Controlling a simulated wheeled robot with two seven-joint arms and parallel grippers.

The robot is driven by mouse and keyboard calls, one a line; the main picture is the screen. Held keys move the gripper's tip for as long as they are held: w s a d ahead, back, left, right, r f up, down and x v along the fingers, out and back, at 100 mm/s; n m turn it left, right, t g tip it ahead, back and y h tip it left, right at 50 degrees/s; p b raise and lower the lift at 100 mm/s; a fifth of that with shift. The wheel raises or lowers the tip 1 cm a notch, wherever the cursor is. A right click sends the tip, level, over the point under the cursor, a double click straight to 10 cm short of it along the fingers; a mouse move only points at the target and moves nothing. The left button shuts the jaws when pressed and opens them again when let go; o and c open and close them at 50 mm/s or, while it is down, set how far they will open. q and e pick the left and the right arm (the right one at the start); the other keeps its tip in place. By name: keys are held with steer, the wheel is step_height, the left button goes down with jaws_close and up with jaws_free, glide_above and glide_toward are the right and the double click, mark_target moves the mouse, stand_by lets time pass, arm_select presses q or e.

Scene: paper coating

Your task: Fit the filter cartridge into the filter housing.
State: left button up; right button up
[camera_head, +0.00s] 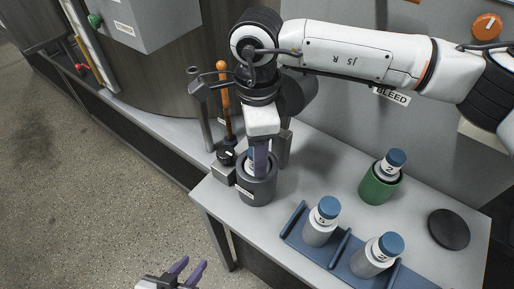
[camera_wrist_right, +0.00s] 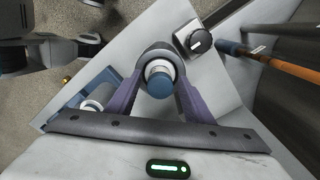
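A grey filter housing (camera_head: 257,193) with a label stands at the left end of the light table. A filter cartridge stands upright in it; its blue cap (camera_wrist_right: 160,84) shows in the right wrist view, and in the head view it is mostly hidden behind my gripper. My right gripper (camera_wrist_right: 160,90) reaches down over the housing, one purple finger on each side of the cap. Gaps show between fingers and cap, so it looks open. My left gripper (camera_head: 195,262) is open and empty at the bottom of the head view, apart from the table.
A blue rack (camera_head: 293,222) holds two blue-capped cartridges (camera_head: 320,222). A green housing (camera_head: 378,187) with a cartridge marked 2 and a black disc (camera_head: 448,229) stand to the right. An orange-handled tool (camera_head: 224,90) and a valve block (camera_head: 224,168) stand close behind the grey housing.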

steer(key=shift+r, duration=0.15)
steer(key=shift+r, duration=0.25)
step_height(320, 180, up, 12)
steer(key=b, duration=0.1)
steer(key=shift+f, duration=0.25)
